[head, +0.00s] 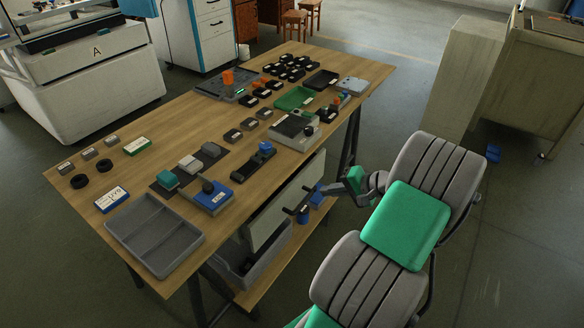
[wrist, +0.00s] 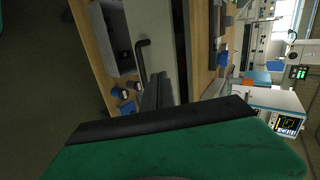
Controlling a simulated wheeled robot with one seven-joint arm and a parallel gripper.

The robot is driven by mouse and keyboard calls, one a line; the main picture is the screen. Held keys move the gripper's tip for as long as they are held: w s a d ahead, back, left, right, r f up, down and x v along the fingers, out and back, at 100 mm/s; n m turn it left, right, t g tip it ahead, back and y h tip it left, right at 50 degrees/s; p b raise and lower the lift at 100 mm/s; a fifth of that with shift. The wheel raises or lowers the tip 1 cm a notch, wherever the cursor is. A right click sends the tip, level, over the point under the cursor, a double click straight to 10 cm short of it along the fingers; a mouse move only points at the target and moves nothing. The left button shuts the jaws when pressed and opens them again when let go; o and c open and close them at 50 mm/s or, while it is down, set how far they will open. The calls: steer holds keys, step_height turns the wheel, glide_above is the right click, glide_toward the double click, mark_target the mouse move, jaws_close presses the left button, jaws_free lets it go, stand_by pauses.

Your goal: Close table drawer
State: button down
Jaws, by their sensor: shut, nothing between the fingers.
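The table drawer shows a pale front panel (head: 283,207) under the right-hand edge of the wooden table (head: 222,120). Its dark bar handle (head: 291,211) stands out from the panel. How far the drawer stands out from the table is hard to tell. My gripper (head: 322,189) is shut and empty, just right of the drawer front in the head view. In the wrist view, the pale panel (wrist: 148,22) and the black handle (wrist: 140,48) are ahead of my dark shut fingers (wrist: 157,92). Contact with the panel cannot be told.
A grey divided tray (head: 152,236), a blue-based device (head: 208,196) and several small parts lie on the tabletop. A grey bin (head: 262,262) and blue items (head: 303,216) stand on the lower shelf.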

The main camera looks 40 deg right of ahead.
steer(key=s+d+m+t, duration=0.1)
steer(key=s+d, duration=0.1)
steer(key=d, duration=0.1)
glide_toward(296, 183)
step_height(296, 183, down, 3)
steer(key=w, duration=0.1)
steer(key=w+a, duration=0.2)
steer(key=shift+w+f+b, duration=0.2)
steer(key=shift+w+b, duration=0.1)
steer(key=shift+w+a, duration=0.1)
steer(key=shift+w, duration=0.55)
